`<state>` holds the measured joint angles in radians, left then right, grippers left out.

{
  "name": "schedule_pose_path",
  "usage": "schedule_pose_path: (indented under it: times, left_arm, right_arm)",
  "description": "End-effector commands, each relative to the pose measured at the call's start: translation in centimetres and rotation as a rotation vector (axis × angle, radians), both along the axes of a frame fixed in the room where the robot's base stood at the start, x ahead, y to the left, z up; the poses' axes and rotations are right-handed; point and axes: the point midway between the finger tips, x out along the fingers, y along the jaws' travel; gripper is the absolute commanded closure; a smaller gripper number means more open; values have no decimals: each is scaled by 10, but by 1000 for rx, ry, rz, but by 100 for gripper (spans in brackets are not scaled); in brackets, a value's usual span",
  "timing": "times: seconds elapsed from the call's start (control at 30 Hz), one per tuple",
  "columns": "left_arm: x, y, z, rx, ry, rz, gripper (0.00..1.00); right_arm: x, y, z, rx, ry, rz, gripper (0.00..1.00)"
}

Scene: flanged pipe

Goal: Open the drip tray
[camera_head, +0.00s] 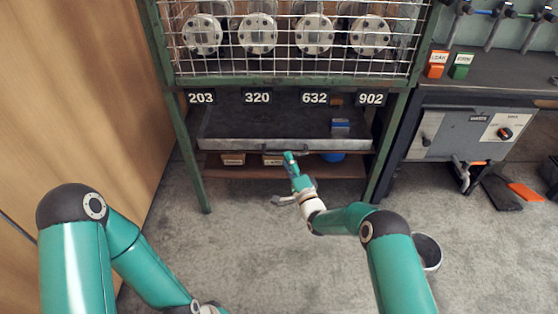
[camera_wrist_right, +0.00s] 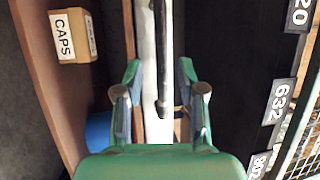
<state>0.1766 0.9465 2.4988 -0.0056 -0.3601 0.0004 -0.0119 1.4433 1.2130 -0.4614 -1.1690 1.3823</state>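The drip tray (camera_head: 226,144) is a wide dark tray with a pale metal front, under the number plates in the green frame. Its dark bar handle (camera_wrist_right: 162,60) runs along the front in the right wrist view. My right gripper (camera_head: 291,158) is at the tray front near the handle. In the wrist view its two fingers (camera_wrist_right: 160,95) are apart, with the end of the handle bar showing between them. Whether they touch it I cannot tell.
A low shelf under the tray holds small boxes, one marked CAPS (camera_wrist_right: 72,36), and a blue object (camera_head: 333,157). A small blue item (camera_head: 340,127) is in the tray. Green legs (camera_head: 191,165) flank it. A bucket (camera_head: 430,250) stands right; floor in front is mostly clear.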

Motion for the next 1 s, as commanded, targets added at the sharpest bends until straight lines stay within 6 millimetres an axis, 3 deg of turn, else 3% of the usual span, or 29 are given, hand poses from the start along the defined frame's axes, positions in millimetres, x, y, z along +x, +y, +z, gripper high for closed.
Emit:
schedule_pose_path:
  times: [0.2, 0.63, 0.87, 1.0]
  left_arm:
    - [0, 0, -15, 0, 0, 0, 60]
    - [0, 0, -17, 0, 0, 0, 60]
    - [0, 0, -17, 0, 0, 0, 60]
    - [0, 0, -17, 0, 0, 0, 60]
  right_arm:
    - [23, 10, 3, 1, -3, 1, 61]
    - [29, 13, 6, 1, 0, 1, 61]
    - [29, 13, 6, 1, 0, 1, 97]
    - [29, 13, 6, 0, 1, 2, 100]
